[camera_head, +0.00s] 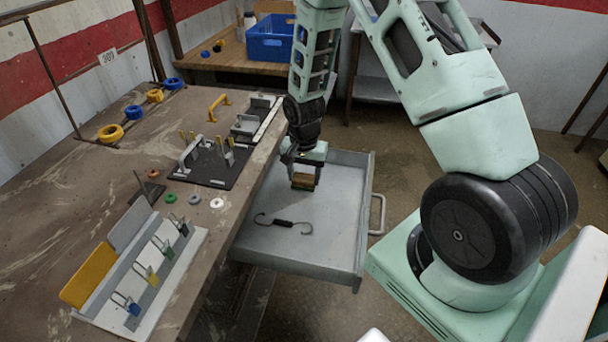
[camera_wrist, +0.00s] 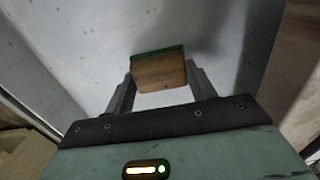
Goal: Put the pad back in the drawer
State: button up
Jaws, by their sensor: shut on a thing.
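The drawer (camera_head: 290,250) is pulled out from under the workbench, with its grey tray open to view. My gripper (camera_head: 303,182) reaches down over the drawer and is shut on the pad (camera_head: 302,180), a small wooden-brown block. In the wrist view the pad (camera_wrist: 160,72) sits between the two fingertips (camera_wrist: 160,85), with a green layer along its far edge. Grey drawer floor shows beyond it. I cannot tell whether the pad touches the floor.
A black spring with hooked ends (camera_head: 283,223) lies in the drawer's front part. The workbench (camera_head: 75,190) holds a padlock rack (camera_head: 150,265), coloured rings, washers and a dark fixture plate (camera_head: 208,165). A blue crate (camera_head: 270,38) stands on the back table.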

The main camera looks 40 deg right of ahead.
aim_at(304, 177)
jog(key=shift+f, duration=0.25)
jog(key=shift+f, duration=0.15)
jog(key=o, duration=1)
notch_tip(304, 177, up, 12)
jog(key=s+a+r+n, duration=0.3)
jog(key=a, duration=0.4)
jog(key=s+a+r+n, duration=0.3)
jog(key=a+r+n, duration=0.1)
jog(key=a, duration=0.4)
jog(key=s+a+r+n, duration=0.1)
jog(key=s+a+n, duration=0.2)
jog(key=s, duration=0.3)
jog(key=s+a+r+n, duration=0.1)
jog(key=s+a+n, duration=0.2)
jog(key=s, duration=0.3)
jog(key=s+a+r+n+b, duration=0.1)
jog(key=s+a+r+n, duration=0.1)
jog(key=s+n, duration=0.3)
jog(key=shift+s+a+y, duration=0.3)
jog(key=shift+s+a, duration=0.4)
jog(key=shift+a, duration=0.05)
